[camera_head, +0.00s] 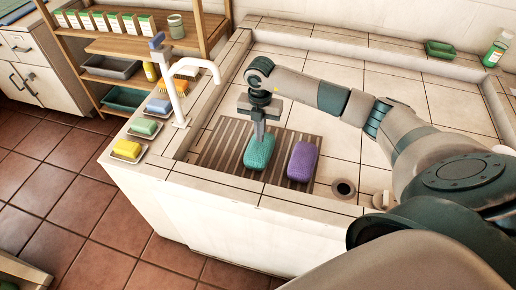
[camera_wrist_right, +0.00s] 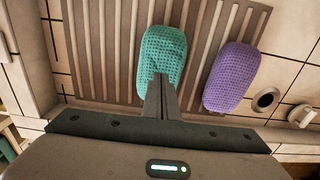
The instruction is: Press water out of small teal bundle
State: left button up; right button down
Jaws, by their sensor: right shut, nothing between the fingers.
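The small teal bundle (camera_head: 259,152) lies on a brown slatted mat (camera_head: 217,150) in the tiled basin. It also shows in the right wrist view (camera_wrist_right: 163,52), with a knitted-looking surface. My right gripper (camera_head: 258,142) points down with its fingers shut and empty. In the right wrist view the fingertips (camera_wrist_right: 161,80) overlap the near end of the teal bundle. They look to be on or just above it; I cannot tell whether they press into it. A purple bundle (camera_head: 302,161) lies on the mat just right of the teal one. My left gripper is not in view.
A drain hole (camera_head: 343,188) is right of the mat. A white faucet (camera_head: 198,68) and soap dishes with yellow (camera_head: 127,148) and blue-green (camera_head: 143,126) bars line the left rim. A green tray (camera_head: 440,48) and bottle (camera_head: 495,50) stand at the back right. A wooden shelf (camera_head: 125,45) is at left.

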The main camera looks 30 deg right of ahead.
aim_at(260, 145)
notch_tip(260, 145, up, 5)
jog(key=p, duration=0.3)
jog(key=shift+r, duration=0.2)
jog(key=shift+f, duration=0.1)
dwell(0.5)
